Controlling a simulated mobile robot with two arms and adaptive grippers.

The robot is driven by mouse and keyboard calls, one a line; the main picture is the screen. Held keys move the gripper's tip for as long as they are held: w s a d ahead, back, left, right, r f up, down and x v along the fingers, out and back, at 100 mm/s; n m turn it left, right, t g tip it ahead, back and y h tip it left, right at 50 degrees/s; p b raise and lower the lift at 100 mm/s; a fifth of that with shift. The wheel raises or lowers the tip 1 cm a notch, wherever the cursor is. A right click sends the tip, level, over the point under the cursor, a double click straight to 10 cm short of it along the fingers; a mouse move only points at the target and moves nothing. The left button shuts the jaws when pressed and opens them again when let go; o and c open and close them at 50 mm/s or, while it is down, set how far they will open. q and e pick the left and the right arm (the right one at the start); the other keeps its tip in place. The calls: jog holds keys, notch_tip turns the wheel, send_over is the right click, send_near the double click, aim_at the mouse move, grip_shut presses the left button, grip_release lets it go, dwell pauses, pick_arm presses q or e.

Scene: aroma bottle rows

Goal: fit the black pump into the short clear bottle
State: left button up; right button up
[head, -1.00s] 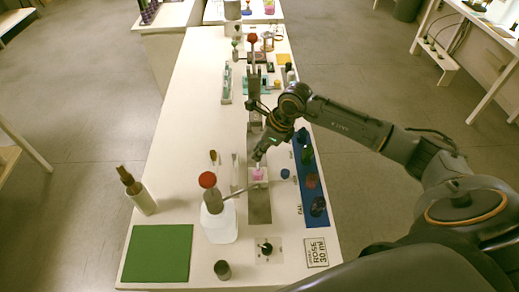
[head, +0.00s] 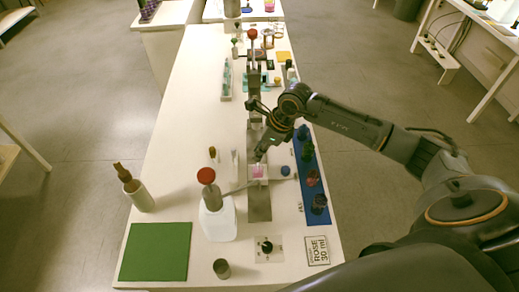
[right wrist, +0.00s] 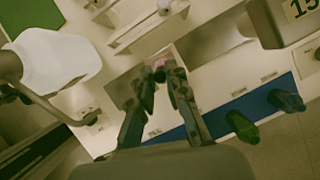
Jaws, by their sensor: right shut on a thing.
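The short clear bottle (head: 257,172) with pink contents stands on the grey strip in the middle of the bench in the head view. Its pink top also shows past the fingertips in the right wrist view (right wrist: 159,68). My right gripper (head: 259,156) points down right above the bottle, its fingers close together. In the right wrist view the gripper (right wrist: 163,86) is shut on a small dark thing that looks like the black pump, mostly hidden between the fingers. Whether it touches the bottle neck cannot be told. My left gripper is not in view.
A blue strip (head: 309,182) with dark objects lies to the right. A green mat (head: 156,251), a card with a black knob (head: 268,248) and a ROSE 30 ml label (head: 317,250) lie in front.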

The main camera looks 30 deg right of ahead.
jog(key=shift+f, duration=0.2)
jog(key=shift+f+b, duration=0.5)
jog(key=shift+b, duration=0.15)
jog(key=shift+f, duration=0.15)
jog(key=shift+f+b, duration=0.1)
jog(key=shift+b, duration=0.2)
jog(key=shift+f+b, duration=0.25)
jog(key=shift+b, duration=0.1)
jog(key=shift+f, duration=0.1)
dwell(0.5)
jog(key=shift+f+b, duration=0.25)
jog(key=shift+b, duration=0.2)
dwell(0.5)
